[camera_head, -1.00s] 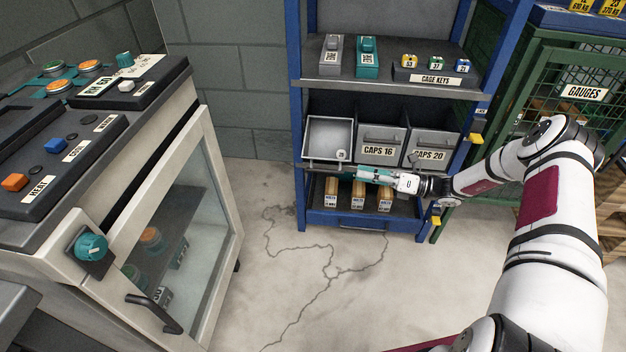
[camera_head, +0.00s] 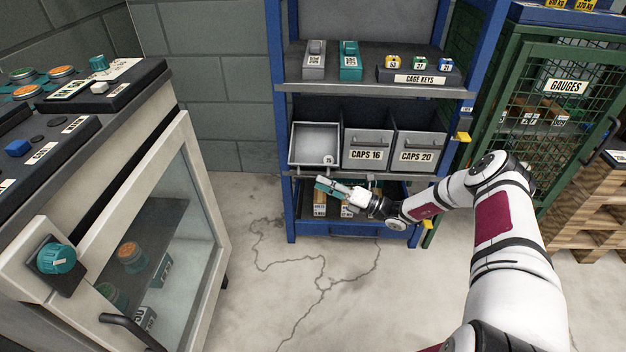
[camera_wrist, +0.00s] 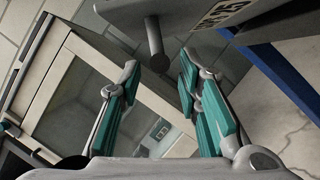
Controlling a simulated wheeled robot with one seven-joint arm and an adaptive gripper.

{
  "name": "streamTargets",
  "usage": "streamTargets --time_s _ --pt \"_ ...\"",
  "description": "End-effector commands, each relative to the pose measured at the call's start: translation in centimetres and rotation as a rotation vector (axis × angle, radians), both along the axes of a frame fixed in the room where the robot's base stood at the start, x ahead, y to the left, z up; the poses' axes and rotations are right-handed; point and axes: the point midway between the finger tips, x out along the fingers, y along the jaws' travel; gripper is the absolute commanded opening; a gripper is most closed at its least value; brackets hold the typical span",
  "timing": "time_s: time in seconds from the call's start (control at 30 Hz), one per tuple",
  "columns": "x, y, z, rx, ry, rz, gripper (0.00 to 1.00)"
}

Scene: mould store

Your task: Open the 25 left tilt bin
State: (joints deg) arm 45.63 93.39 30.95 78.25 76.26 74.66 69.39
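The left tilt bin (camera_head: 315,140) is the leftmost of three grey bins on the rack. It is tilted out, and its pale inside shows in the head view, with a small round piece at its lower right corner. In the wrist view its grey underside or front (camera_wrist: 190,12) shows at the top, with a partly cut-off label ending in 25. A dark bar handle (camera_wrist: 155,42) sticks out from it. My gripper (camera_head: 323,185) is just below and in front of this bin. In the wrist view its teal-padded fingers are apart, with the handle beyond the gap and nothing held.
The CAPS 16 bin (camera_head: 367,148) and CAPS 20 bin (camera_head: 420,150) stand upright to the right. The lower shelf with boxes is behind my gripper. A glass-doored oven (camera_head: 165,240) stands at left, a green cage (camera_head: 545,120) at right. Floor between is clear.

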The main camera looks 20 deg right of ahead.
Motion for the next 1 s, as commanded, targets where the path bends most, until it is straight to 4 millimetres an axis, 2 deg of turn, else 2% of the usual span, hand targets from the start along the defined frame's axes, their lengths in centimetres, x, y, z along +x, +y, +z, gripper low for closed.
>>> streamTargets --time_s 0.1,0.3,0.67,0.8,1.0 --pt "1.1 1.6 0.4 -0.001 0.000 0.002 0.31" --pt "2.1 3.0 0.8 -0.001 0.000 0.001 0.31" --pt "2.4 3.3 1.0 -0.001 0.000 0.001 0.31" --pt "2.4 3.2 1.0 -0.001 -0.001 0.001 0.00" --pt "2.4 3.2 1.0 -0.001 -0.001 0.000 0.00"
